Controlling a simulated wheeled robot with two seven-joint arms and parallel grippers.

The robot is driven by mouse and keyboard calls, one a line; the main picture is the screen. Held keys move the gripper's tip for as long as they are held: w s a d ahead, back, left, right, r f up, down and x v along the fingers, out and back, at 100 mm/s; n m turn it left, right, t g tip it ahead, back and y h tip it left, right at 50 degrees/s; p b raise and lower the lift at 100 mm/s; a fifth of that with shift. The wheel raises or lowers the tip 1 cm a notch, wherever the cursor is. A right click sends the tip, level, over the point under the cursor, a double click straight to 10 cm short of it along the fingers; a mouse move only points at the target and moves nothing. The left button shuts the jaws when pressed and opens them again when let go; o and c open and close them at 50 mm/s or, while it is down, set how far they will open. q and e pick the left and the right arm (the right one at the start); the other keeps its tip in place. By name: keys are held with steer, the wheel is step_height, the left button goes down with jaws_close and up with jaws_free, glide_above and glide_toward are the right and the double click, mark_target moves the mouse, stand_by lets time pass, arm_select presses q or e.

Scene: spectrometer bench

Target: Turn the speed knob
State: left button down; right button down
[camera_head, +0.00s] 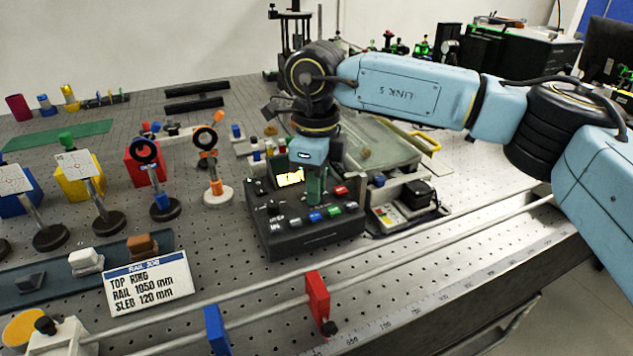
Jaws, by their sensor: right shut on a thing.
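A black control box (318,236) sits near the middle of the bench, with a lit yellow display (290,178) and several coloured buttons on its sloped top. My right gripper (316,196) comes down from above onto the top of this box, right of the display. Its fingers are shut on what appears to be the speed knob, which they hide, so the knob's setting cannot be read. My left gripper is not in view.
A black device (417,192) stands close to the right of the box. Ring-shaped optics on posts (208,143) stand to the left. A rail with a red block (317,297) and a blue block (217,330) runs in front.

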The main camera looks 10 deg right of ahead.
steer(key=m, duration=0.4)
steer(key=shift+m, duration=0.3)
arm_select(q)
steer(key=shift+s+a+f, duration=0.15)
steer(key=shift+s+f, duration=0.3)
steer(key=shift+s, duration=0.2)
arm_select(e)
steer(key=m, duration=0.4)
steer(key=c, duration=1.4)
jaws_free()
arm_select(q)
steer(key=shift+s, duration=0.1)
arm_select(e)
steer(key=shift+o, duration=0.4)
arm_select(q)
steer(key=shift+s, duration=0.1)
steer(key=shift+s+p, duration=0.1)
steer(key=shift+p, duration=0.2)
arm_select(e)
steer(key=shift+r, duration=0.1)
